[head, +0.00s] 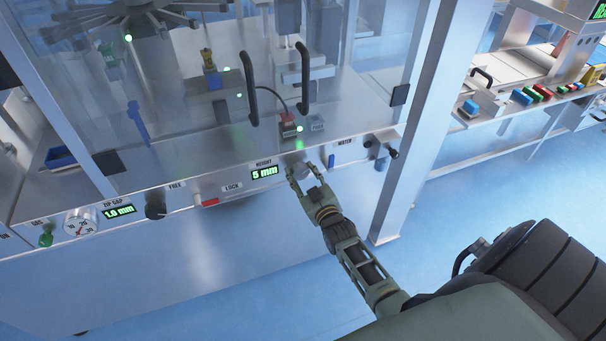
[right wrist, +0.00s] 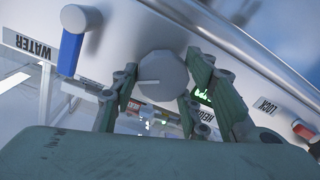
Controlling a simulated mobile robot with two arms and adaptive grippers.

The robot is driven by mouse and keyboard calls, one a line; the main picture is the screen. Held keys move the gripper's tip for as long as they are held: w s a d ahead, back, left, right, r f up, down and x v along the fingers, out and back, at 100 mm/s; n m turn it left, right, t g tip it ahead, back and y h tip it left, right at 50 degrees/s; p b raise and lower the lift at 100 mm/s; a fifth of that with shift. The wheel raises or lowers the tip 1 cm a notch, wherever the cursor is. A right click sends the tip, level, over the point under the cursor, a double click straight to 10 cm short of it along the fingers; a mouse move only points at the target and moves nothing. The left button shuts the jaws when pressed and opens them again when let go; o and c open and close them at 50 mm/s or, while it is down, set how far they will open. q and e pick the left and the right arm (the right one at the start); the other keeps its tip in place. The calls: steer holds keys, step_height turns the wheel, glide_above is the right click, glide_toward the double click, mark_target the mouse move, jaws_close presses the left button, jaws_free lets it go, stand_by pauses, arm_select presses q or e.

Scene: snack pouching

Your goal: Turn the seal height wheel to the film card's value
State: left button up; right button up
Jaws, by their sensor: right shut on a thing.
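The seal height wheel (right wrist: 163,72) is a grey faceted knob on the machine's front rail, with a pale pointer line on its face. My right gripper (right wrist: 160,92) has its fingers on both sides of the wheel and is shut on it. In the head view the right gripper (head: 301,177) reaches the wheel (head: 301,168) from below, and the fingers partly cover it. The green HEIGHT display (head: 264,173) left of the wheel reads 5 mm. I cannot make out a film card. My left gripper is not in view.
The blue WATER handle (head: 331,161) is close to the wheel's right. The red LOCK lever (head: 210,202), ZIP GAP display (head: 119,211) and a gauge (head: 80,222) lie along the rail to the left. A metal post (head: 405,130) stands to the right. Blue floor lies below.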

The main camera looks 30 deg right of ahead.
steer(key=shift+s+d+f, duration=0.1)
steer(key=shift+f, duration=0.1)
steer(key=o, duration=1.1)
steer(key=shift+d, duration=0.1)
steer(key=shift+c, duration=0.2)
steer(key=shift+o, duration=0.4)
steer(key=shift+r, duration=0.1)
steer(key=v, duration=1.2)
